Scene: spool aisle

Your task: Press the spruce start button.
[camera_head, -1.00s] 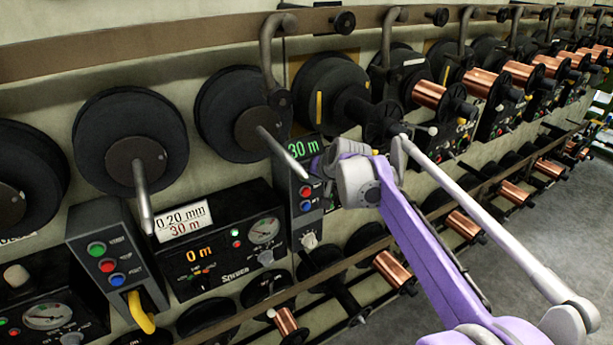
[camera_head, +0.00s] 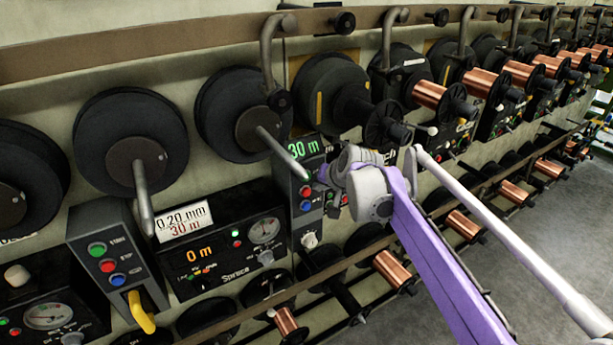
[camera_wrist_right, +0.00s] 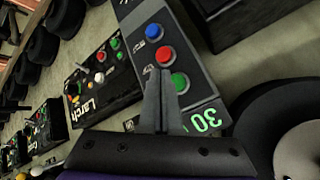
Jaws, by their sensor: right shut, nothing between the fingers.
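The Spruce panel (camera_head: 218,256) is at lower left of centre in the head view, with an orange "0 m" display and a "0.20 mm 30 m" card. To its right stands a narrow button box (camera_head: 305,215) with a green "30 m" display and red and blue buttons. In the right wrist view that box (camera_wrist_right: 205,100) shows its green button (camera_wrist_right: 180,82), red button (camera_wrist_right: 165,55) and blue button (camera_wrist_right: 153,30). My right gripper (camera_head: 323,180) is shut and empty in front of this box. Its fingertips (camera_wrist_right: 162,80) overlap the button row's edge; contact cannot be told. My left gripper is unseen.
Another button box (camera_head: 112,262) with a yellow hook stands left of the Spruce panel. The Larch panel (camera_wrist_right: 100,85) shows in the wrist view. Dark spools and bars (camera_head: 270,140) jut out above. Copper spools (camera_head: 430,93) line the wall rightward; the floor (camera_head: 540,230) at right is clear.

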